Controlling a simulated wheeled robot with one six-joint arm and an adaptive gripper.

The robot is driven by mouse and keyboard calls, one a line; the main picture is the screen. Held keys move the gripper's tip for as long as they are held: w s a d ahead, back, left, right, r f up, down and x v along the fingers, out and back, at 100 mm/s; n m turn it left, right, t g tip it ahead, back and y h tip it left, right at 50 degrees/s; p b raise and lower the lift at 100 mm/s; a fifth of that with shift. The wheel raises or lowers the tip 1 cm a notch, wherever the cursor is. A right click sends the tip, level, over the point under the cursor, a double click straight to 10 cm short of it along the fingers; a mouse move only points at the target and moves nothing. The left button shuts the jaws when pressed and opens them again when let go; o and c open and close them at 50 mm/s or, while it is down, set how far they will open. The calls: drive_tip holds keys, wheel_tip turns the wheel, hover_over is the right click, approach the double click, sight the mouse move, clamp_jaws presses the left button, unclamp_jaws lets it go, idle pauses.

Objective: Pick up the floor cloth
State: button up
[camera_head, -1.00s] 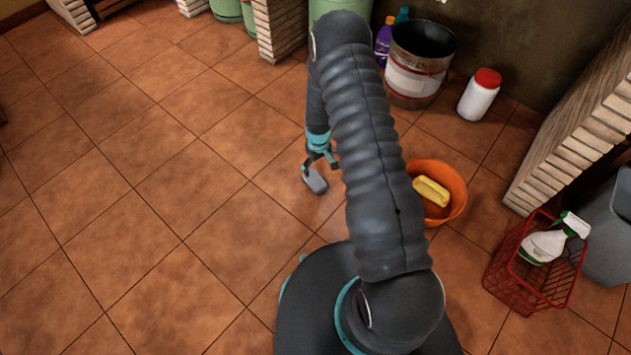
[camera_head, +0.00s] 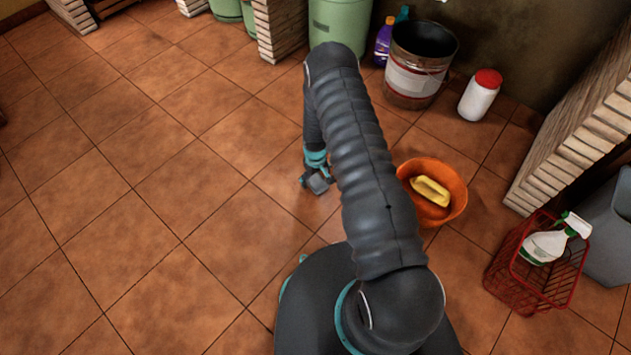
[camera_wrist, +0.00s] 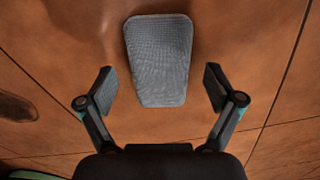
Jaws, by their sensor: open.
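The floor cloth (camera_wrist: 158,58) is a grey, woven-looking piece, wider at its far end, lying on the tiled floor in the wrist view. My gripper (camera_wrist: 158,82) is open, with one finger on each side of the cloth and a gap on both sides. The fingers do not touch the cloth. In the head view, the cloth (camera_head: 318,184) shows as a small grey patch just below my gripper (camera_head: 314,174), partly hidden by it.
A metal bucket (camera_head: 415,78), a red-capped white bottle (camera_head: 478,98) and a red basket (camera_head: 520,290) with a spray bottle (camera_head: 545,246) are further right. The floor at left is clear.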

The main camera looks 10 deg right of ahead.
sight(315, 179)
drive_tip(key=c, duration=1.2)
drive_tip(key=shift+r, duration=0.1)
drive_tip(key=shift+r, duration=0.6)
wheel_tip(315, 179, up, 3)
drive_tip(key=shift+f, duration=0.1)
drive_tip(key=s+d+r, duration=0.4)
drive_tip(key=s+d, duration=0.1)
drive_tip(key=s+d+r+p, duration=0.1)
drive_tip(key=s+d+r, duration=0.2)
drive_tip(key=shift+s, duration=0.25)
